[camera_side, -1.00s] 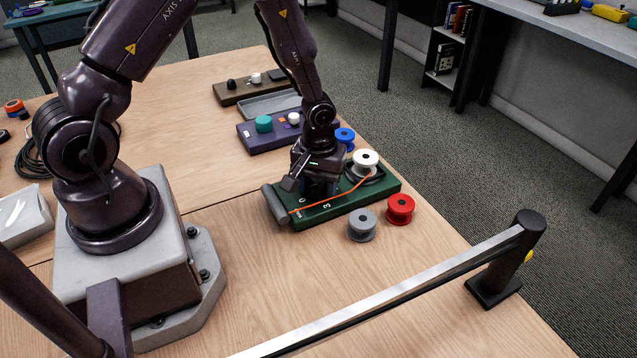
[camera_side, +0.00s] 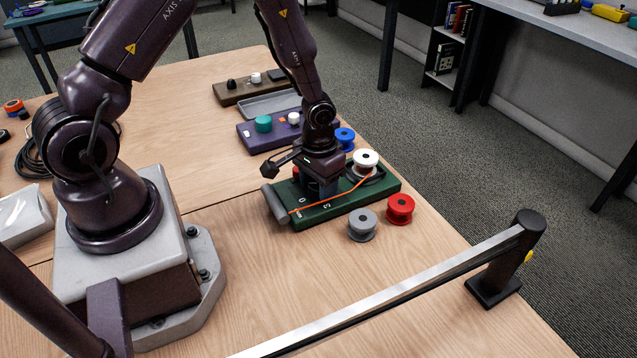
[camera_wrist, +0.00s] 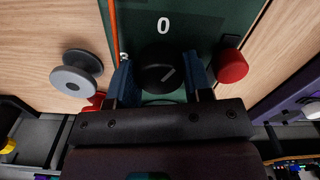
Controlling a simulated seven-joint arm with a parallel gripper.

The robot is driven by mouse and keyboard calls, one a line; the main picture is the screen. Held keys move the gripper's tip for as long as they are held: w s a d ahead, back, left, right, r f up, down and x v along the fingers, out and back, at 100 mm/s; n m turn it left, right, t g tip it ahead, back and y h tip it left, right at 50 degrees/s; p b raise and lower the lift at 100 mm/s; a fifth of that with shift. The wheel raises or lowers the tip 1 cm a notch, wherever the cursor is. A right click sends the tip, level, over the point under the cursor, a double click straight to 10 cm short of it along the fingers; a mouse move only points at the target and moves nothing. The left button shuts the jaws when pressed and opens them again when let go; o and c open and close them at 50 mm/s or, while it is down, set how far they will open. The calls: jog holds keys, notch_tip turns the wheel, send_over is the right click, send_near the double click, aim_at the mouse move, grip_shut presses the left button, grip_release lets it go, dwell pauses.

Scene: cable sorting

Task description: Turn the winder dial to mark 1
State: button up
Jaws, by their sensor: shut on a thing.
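The winder is a green board (camera_side: 345,209) with a grey roller at its left end. White marks 0 and 3 show on it in the side view; I cannot see mark 1. The dial (camera_wrist: 158,70) is a round black knob with a pale pointer line, shown in the wrist view below the mark 0 (camera_wrist: 163,25). The line slants toward the upper right, off the 0. My gripper (camera_wrist: 160,80) has its two blue fingers on either side of the dial, shut on it. In the side view my gripper (camera_side: 325,190) hides the dial.
An orange cable (camera_side: 335,204) runs across the board to a white spool (camera_side: 365,160). A red knob (camera_wrist: 231,66) stands right of the dial. Grey (camera_side: 362,226), red (camera_side: 400,209) and blue (camera_side: 345,138) spools stand near the board. A purple board (camera_side: 270,140) lies behind.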

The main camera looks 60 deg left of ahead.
jog(key=m, duration=1.1)
jog(key=shift+m, duration=0.3)
dwell(0.4)
jog(key=o, duration=0.6)
jog(key=shift+o, duration=0.2)
jog(key=shift+r, duration=0.15)
notch_tip(320, 180, up, 13)
